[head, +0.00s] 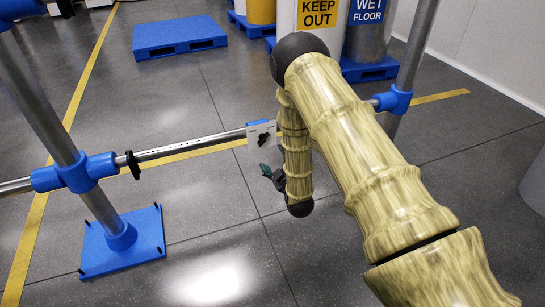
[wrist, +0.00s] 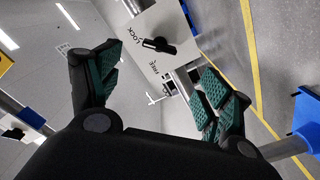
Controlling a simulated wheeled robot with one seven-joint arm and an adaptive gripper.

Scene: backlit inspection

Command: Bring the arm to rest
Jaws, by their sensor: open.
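My arm reaches in from the right in the head view, with its forearm hanging down in front of the rail. My gripper (head: 268,178) is partly hidden beside the forearm, just below a small white panel (head: 254,131). In the wrist view my gripper (wrist: 160,86) is open, its green-padded fingers apart with nothing between them. The panel (wrist: 185,22) lies beyond the fingertips there, lettered LOCK and what looks like FREE. Its black handle (wrist: 158,45) stands clear of both fingers. I see no contact with the panel.
A metal rail (head: 190,147) runs between two posts with blue fittings and carries a black clip (head: 132,165). A blue foot plate (head: 143,249) is at lower left. Blue pallets (head: 178,36) stand behind. The floor in front of the rail is mostly clear.

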